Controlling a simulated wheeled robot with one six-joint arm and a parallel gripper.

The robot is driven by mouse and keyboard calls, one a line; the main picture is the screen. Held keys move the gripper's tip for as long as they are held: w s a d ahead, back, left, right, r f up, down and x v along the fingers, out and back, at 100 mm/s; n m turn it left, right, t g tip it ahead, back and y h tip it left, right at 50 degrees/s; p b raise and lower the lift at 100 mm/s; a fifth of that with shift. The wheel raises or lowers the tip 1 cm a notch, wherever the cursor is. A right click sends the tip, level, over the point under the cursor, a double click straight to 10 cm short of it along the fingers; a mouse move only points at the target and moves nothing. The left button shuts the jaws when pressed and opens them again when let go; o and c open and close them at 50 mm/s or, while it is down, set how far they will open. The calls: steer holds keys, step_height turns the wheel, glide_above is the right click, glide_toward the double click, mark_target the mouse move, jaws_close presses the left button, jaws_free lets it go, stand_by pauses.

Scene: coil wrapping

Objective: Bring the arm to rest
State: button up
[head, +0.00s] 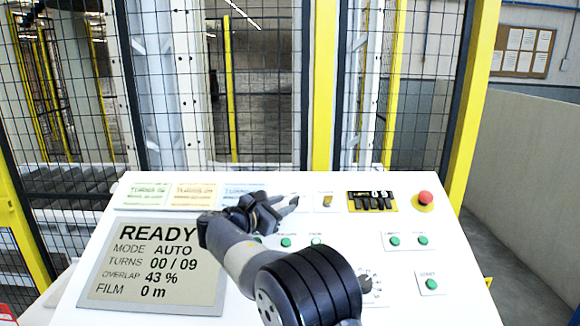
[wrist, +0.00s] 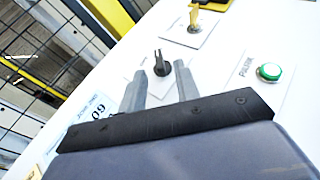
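My gripper (head: 284,203) is over the upper middle of a white sloping control panel (head: 340,262), with my arm reaching up from the bottom of the head view. In the wrist view its two grey fingers (wrist: 160,71) are apart. A small black selector knob (wrist: 161,64) stands on the panel around the gap between the fingertips. I cannot tell whether the fingers touch it. In the head view the gripper mostly hides this knob. The panel display (head: 155,265) reads READY, MODE AUTO, TURNS 00 / 09, OVERLAP 43 %, FILM 0 m.
Printed cards (head: 193,195) lie left of the gripper. A mesh fence with yellow posts (head: 324,90) stands behind the panel.

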mark_target(292, 200)
steer(key=x, duration=0.4)
steer(key=shift+n+t, duration=0.3)
steer(key=shift+n, duration=0.1)
steer(key=shift+s+r, duration=0.1)
steer(key=shift+r+m+p, duration=0.1)
steer(key=shift+m+p, duration=0.2)
